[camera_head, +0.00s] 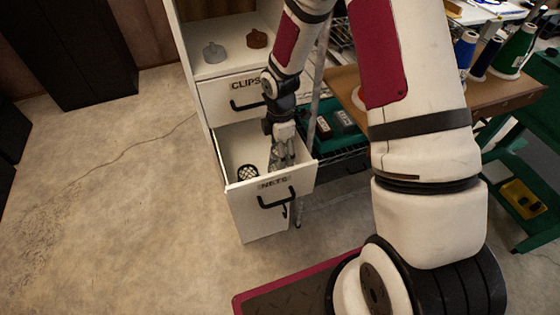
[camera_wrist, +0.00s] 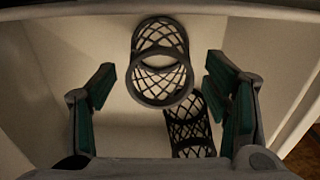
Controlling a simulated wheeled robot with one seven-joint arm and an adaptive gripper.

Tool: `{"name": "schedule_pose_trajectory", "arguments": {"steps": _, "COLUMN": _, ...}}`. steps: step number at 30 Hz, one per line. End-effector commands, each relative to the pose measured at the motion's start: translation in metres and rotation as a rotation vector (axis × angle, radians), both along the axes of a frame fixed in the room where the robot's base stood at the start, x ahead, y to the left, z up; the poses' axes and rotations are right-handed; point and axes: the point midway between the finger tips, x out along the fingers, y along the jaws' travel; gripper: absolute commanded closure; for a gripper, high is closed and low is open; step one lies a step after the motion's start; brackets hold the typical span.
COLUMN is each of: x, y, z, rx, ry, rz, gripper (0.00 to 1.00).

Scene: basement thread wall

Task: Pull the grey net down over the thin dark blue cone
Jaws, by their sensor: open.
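My gripper (camera_head: 281,150) is open and reaches down into the open drawer marked NETS (camera_head: 258,184). In the wrist view a dark grey lattice net (camera_wrist: 160,62) lies ahead between the two spread green-padded fingers, apart from both. A second, darker net (camera_wrist: 189,125) lies just below and right of it, near the right finger. In the head view a black net (camera_head: 247,173) shows in the drawer, left of my gripper. The thin dark blue cone (camera_head: 485,60) stands on the brown bench at the upper right, far from my gripper.
The drawer walls stand close around my gripper. A closed CLIPS drawer (camera_head: 233,97) is just above. A blue spool (camera_head: 465,48) and a green cone (camera_head: 513,52) flank the dark blue cone on the bench (camera_head: 505,92). The floor at left is clear.

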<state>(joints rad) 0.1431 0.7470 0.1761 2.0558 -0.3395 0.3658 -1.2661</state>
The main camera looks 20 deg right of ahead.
Motion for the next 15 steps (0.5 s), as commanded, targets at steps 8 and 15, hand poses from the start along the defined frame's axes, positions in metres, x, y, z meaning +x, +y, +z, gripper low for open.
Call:
{"name": "schedule_pose_trajectory", "arguments": {"steps": 8, "x": 0.0001, "y": 0.0, "z": 0.0003, "rx": 0.0, "ry": 0.0, "rz": 0.0, "gripper": 0.59}}
{"name": "schedule_pose_trajectory", "arguments": {"steps": 15, "x": 0.0001, "y": 0.0, "z": 0.0057, "rx": 0.0, "ry": -0.002, "rz": -0.001, "gripper": 0.59}}
